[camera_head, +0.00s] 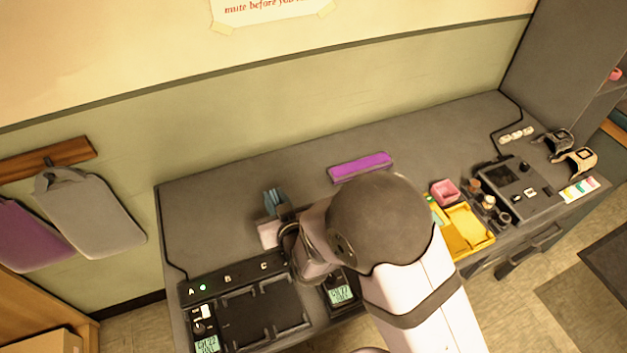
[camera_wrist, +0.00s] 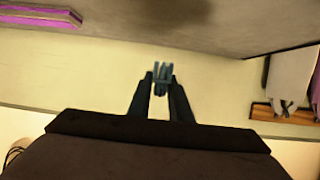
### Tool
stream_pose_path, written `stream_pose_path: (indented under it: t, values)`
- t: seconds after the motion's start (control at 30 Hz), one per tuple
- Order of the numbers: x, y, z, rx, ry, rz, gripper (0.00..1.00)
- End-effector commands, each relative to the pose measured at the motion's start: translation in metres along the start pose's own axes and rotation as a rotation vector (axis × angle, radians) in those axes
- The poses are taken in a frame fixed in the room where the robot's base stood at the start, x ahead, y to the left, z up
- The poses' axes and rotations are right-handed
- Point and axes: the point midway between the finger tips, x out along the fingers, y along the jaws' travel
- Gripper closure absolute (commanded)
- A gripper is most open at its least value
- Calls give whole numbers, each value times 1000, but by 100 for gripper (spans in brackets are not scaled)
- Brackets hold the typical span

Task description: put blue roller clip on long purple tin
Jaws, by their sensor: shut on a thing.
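The blue roller clip (camera_head: 274,200) is held in my gripper (camera_head: 280,213) above the left part of the dark counter. In the wrist view the clip (camera_wrist: 162,76) sits between the two fingertips of my gripper (camera_wrist: 161,88), which are shut on it. The long purple tin (camera_head: 361,167) lies on the counter near the wall, to the right of the clip and apart from it. The tin also shows at the top left of the wrist view (camera_wrist: 40,16). My arm hides part of the counter in front of the tin.
A black charging dock (camera_head: 250,305) with letters stands front left. A yellow tray (camera_head: 466,231), a pink box (camera_head: 445,192) and a dark device (camera_head: 520,188) stand to the right. The counter left of the tin (camera_head: 225,205) is clear.

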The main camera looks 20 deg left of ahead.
Motion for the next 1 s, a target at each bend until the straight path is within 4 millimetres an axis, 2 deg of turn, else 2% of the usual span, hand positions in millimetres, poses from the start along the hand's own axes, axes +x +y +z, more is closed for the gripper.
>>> stream_pose_path:
  t: [0.17, 0.27, 0.37, 0.47, 0.6, 0.8, 0.9, 1.0]
  values:
    - [3, 21, 1, 15, 0, 36, 100]
    - [6, 48, 5, 33, -1, 80, 100]
    - [8, 84, 12, 58, -1, 141, 100]
    - [11, 129, 16, 90, 1, 216, 100]
    - [19, 195, 4, 135, 7, 322, 100]
    - [33, 273, -24, 175, 7, 420, 100]
    - [42, 300, -39, 183, 7, 441, 100]
    - [53, 309, -56, 180, 5, 433, 100]
